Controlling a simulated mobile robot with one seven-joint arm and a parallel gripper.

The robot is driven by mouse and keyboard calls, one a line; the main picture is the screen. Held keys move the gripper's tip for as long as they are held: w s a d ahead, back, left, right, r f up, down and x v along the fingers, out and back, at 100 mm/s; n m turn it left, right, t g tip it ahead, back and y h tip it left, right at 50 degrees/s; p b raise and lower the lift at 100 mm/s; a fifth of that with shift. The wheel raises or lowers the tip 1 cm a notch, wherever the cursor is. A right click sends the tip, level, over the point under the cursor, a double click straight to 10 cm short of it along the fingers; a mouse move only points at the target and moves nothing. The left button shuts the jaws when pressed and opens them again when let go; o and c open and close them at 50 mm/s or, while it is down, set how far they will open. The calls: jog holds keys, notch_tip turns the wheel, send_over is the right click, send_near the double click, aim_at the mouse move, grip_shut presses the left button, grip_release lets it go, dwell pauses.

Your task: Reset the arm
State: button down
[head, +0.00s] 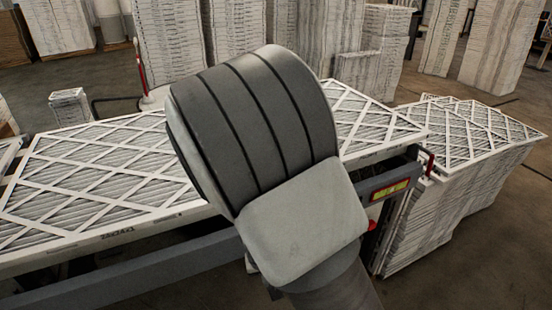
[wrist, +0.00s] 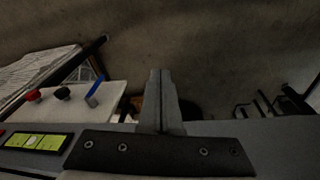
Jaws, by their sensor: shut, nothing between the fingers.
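My gripper (wrist: 161,88) shows in the wrist view, its two grey fingers pressed together with nothing between them. It points out over dark floor. In the head view my arm's rounded grey link fills the middle, and my gripper is hidden there. Behind the link, flat white-framed filters (head: 100,180) with a diagonal lattice lie on a long table or conveyor, to the left and right of the link.
A tall stack of filters (head: 455,190) stands at the right, close to the table end. A yellow-green label (head: 390,190) marks the grey rail, and it or a similar label shows in the wrist view (wrist: 35,141). More filter stacks (head: 170,45) stand behind on open floor.

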notch_tip(320, 180, up, 12)
jog(key=d+y+p, duration=0.1)
jog(key=d+y, duration=0.1)
jog(key=s+d+r+t, duration=0.1)
jog(key=s+d+r, duration=0.3)
jog(key=r, duration=0.2)
jog(key=s+d+r+m+t+h+p, duration=0.1)
jog(key=s+d+r, duration=0.3)
jog(key=r, duration=0.3)
jog(key=s+d+r+m+t+p, duration=0.1)
jog(key=s+d+r, duration=0.2)
jog(key=d+r, duration=0.2)
notch_tip(320, 180, up, 2)
jog(key=shift+s+d+r+t+h, duration=0.15)
jog(key=shift+s+d+t+h, duration=0.15)
jog(key=shift+s+d, duration=0.1)
